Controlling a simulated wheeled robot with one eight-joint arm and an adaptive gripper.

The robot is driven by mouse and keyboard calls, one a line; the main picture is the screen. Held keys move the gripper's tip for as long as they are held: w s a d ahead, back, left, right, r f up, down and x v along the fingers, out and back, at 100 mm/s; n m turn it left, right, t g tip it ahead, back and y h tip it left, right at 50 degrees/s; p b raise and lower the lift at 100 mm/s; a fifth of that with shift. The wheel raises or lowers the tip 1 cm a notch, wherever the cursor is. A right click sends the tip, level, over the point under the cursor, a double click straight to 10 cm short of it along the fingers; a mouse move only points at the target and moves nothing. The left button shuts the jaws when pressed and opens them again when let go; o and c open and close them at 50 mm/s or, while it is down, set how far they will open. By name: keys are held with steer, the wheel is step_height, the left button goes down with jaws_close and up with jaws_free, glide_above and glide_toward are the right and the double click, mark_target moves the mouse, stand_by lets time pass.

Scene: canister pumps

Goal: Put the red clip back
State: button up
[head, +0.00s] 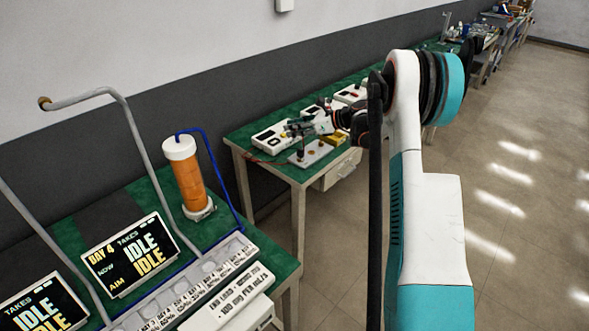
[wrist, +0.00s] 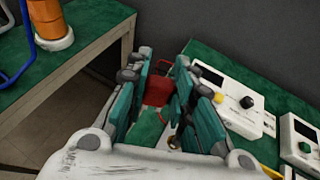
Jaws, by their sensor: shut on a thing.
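My gripper (wrist: 172,78) is shut on the red clip (wrist: 157,90), which shows between its teal fingers in the wrist view. The fingers cover part of the clip. In the head view my gripper (head: 298,128) is over the far green table, just above a pale plate (head: 322,151) with small posts. The clip is too small to make out there. I cannot tell whether the clip touches anything on the table.
A white instrument (wrist: 228,98) with a yellow and a black terminal stands right of the fingers. Another white box (wrist: 300,140) is farther right. The near table holds an orange canister (head: 187,180) and display screens (head: 130,255). A floor gap separates the two tables.

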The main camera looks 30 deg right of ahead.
step_height(320, 180, down, 16)
steer(key=b, duration=0.4)
steer(key=shift+r+b, duration=0.2)
steer(key=shift+b, duration=0.15)
steer(key=shift+f, duration=0.15)
steer(key=o, duration=0.9)
steer(key=shift+r, duration=0.2)
steer(key=p+v, duration=0.3)
steer(key=v, duration=0.9)
